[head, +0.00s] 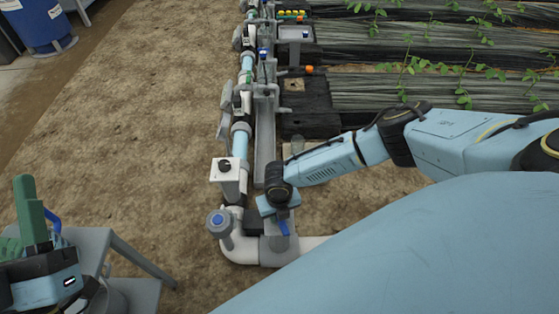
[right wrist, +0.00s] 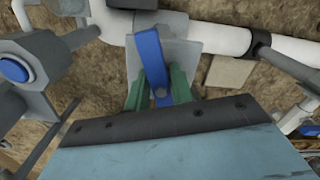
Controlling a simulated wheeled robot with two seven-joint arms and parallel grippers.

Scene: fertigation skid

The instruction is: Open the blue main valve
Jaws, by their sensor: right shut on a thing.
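The blue main valve lever (right wrist: 149,52) lies over a grey valve body (right wrist: 188,55) on a white pipe in the right wrist view. The lever points across the pipe at a steep angle. The green fingers of my right gripper (right wrist: 158,88) are on both sides of the lever, shut on it. In the head view the lever (head: 285,228) shows as a small blue strip below my right wrist, and the fingers are mostly hidden. My left gripper (head: 25,225), with green fingers, is at the lower left, away from the valve. Its opening is unclear.
A grey fitting with a blue round top (head: 216,219) stands left of the valve. A white box with a black knob (head: 225,168) is just above it. The pipe line (head: 240,140) runs away from me. A grey stand (head: 125,250) is at the lower left. Bare soil lies left.

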